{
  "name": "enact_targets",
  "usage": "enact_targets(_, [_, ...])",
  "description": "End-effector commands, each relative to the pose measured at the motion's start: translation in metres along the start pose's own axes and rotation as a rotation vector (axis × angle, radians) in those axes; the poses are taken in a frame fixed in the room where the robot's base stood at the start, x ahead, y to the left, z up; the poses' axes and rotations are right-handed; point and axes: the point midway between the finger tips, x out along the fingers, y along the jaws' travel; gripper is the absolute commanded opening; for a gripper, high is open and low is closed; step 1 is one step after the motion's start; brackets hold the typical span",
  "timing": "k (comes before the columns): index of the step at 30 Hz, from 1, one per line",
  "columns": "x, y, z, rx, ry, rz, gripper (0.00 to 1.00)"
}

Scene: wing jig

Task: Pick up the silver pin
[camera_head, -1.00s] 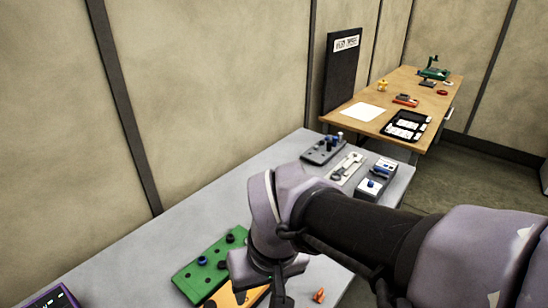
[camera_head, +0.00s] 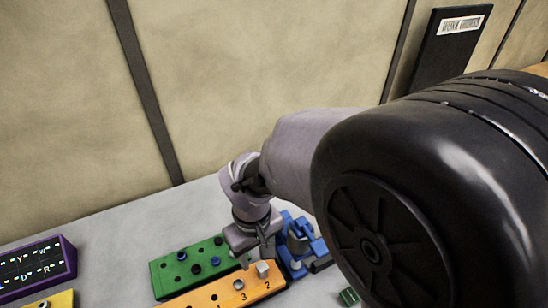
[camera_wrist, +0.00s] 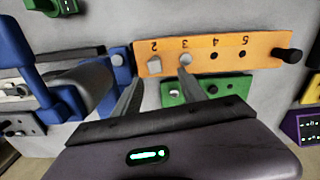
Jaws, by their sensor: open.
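The silver pin (camera_head: 263,268) stands in the orange numbered board (camera_head: 205,298) by the number 2. It also shows in the wrist view as a light grey block-like head (camera_wrist: 154,64). My gripper (camera_head: 256,258) is low over the board's right end in the head view, close to the pin. In the wrist view my gripper (camera_wrist: 158,82) is open, one finger to each side of the pin's line. The pin appears beyond the fingertips, and I cannot tell whether they touch it. The right fingertip overlaps the area by the number 3.
A green board (camera_head: 190,266) with dark and blue pegs lies behind the orange one. A blue clamp-like fixture (camera_head: 298,242) stands close right of my gripper. A black knob (camera_wrist: 289,56) sticks up at the orange board's far end. A purple-framed panel (camera_head: 35,262) is at the left.

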Motion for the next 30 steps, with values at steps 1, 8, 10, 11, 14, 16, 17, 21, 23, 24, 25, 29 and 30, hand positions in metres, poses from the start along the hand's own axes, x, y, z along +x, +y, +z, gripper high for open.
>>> enact_targets(1, [0.012,0.000,0.000,0.000,-0.001,0.000,0.49])
enact_targets(8, [0.046,0.005,0.004,0.003,-0.002,0.000,0.49])
enact_targets(10, [0.060,0.007,0.006,0.002,-0.002,-0.001,0.49])
enact_targets(11, [0.065,0.007,0.006,0.002,-0.001,-0.001,0.49])
enact_targets(14, [0.072,0.007,0.005,0.002,0.001,-0.001,0.49])
enact_targets(16, [0.072,0.007,0.005,0.002,0.002,0.000,0.49])
enact_targets(17, [0.071,0.007,0.005,0.002,0.002,0.000,0.49])
enact_targets(21, [0.071,0.007,0.005,0.002,0.002,0.000,0.41])
enact_targets(23, [0.071,0.007,0.005,0.002,0.002,0.000,0.29])
enact_targets(24, [0.071,0.007,0.005,0.002,0.002,0.000,0.22])
enact_targets(25, [0.071,0.007,0.005,0.002,0.002,0.000,0.16])
enact_targets(29, [0.071,0.007,0.005,0.002,0.002,0.000,0.00])
enact_targets(30, [0.071,0.007,0.005,0.002,0.002,0.000,0.00])
